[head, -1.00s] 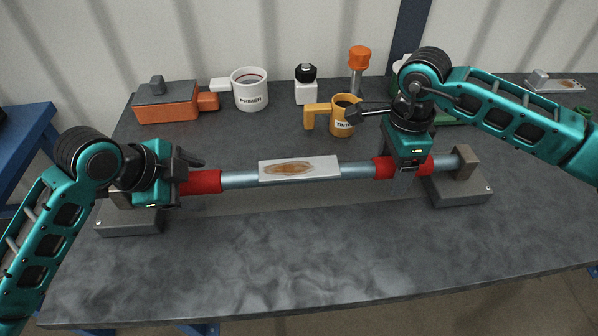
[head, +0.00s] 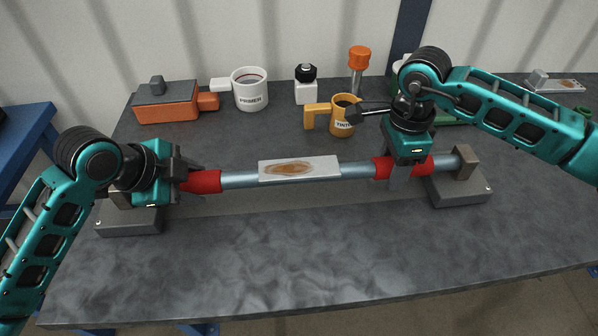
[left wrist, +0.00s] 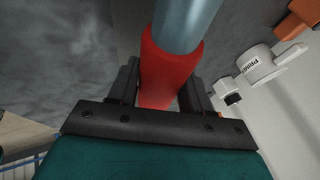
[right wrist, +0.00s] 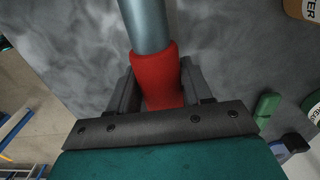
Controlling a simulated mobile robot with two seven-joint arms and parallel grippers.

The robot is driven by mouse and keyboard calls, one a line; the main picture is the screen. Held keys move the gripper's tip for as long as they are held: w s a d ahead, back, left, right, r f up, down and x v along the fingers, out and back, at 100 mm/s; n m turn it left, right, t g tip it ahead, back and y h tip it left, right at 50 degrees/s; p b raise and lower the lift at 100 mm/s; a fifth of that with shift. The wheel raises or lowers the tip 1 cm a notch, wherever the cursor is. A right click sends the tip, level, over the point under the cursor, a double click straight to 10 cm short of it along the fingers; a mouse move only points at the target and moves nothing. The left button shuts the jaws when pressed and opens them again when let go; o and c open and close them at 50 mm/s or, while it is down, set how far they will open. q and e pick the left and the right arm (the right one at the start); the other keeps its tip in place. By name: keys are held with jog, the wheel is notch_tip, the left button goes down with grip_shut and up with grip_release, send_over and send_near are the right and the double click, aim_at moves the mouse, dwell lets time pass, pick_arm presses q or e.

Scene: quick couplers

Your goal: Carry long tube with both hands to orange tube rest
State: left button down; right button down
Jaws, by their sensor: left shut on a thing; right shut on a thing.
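The long tube (head: 238,179) is pale blue-grey with two red sleeves and a white label plate (head: 299,168) with a brown smear. It spans two grey stands, a left one (head: 130,222) and a right one (head: 460,190). My left gripper (head: 186,180) is shut on the left red sleeve (left wrist: 171,65). My right gripper (head: 402,171) is shut on the right red sleeve (right wrist: 157,80). The tube's right end shows at the right stand's upright; its left end is hidden by my left gripper. I cannot make out an orange tube rest in any view.
Along the back of the dark table (head: 300,255) stand an orange box (head: 166,112), a white PRIMER mug (head: 250,92), a black-capped white bottle (head: 306,90), an orange-yellow mug (head: 344,118) and an orange-topped post (head: 359,60). The table's front is clear.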

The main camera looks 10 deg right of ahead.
dwell(0.3)
